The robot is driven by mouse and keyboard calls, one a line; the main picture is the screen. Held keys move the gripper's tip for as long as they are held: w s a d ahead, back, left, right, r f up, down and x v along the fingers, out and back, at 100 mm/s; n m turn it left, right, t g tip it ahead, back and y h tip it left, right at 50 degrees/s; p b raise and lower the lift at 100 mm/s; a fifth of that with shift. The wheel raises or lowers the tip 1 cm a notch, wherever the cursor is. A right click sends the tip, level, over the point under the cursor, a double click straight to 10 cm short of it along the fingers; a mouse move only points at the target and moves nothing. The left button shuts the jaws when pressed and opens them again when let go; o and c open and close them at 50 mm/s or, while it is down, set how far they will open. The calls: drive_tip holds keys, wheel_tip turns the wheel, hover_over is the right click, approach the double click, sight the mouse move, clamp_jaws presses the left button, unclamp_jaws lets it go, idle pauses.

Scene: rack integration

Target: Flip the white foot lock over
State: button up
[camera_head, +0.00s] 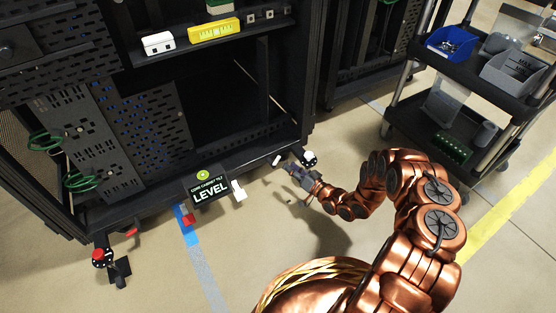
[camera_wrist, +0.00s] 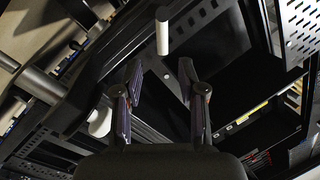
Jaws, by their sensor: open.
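A small white cylindrical lever (camera_head: 277,160), which I take as the white foot lock, sticks out at the bottom right of the black rack. In the wrist view the white lever (camera_wrist: 162,36) stands upright in the picture, ahead of the fingertips and between their lines. My gripper (camera_head: 291,170) is low by the rack's right front corner, close to the lever. In the wrist view my gripper (camera_wrist: 159,78) is open, with nothing between its fingers. I see no contact with the lever. A white-and-black round foot part (camera_head: 309,158) is just right of the lever.
The black rack (camera_head: 245,172) fills the left and centre. A "LEVEL" sign (camera_head: 210,187) and a white piece (camera_head: 240,193) are at its lower front. A red lever (camera_head: 132,232) is at the left foot. A cart (camera_head: 425,115) stands right. Floor in front is mostly clear.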

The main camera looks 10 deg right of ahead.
sight(278, 158)
drive_tip(key=b+x, duration=0.2)
drive_tip(key=x, duration=0.5)
drive_tip(key=shift+w+a, duration=0.1)
drive_tip(key=shift+a, duration=0.25)
clamp_jaws()
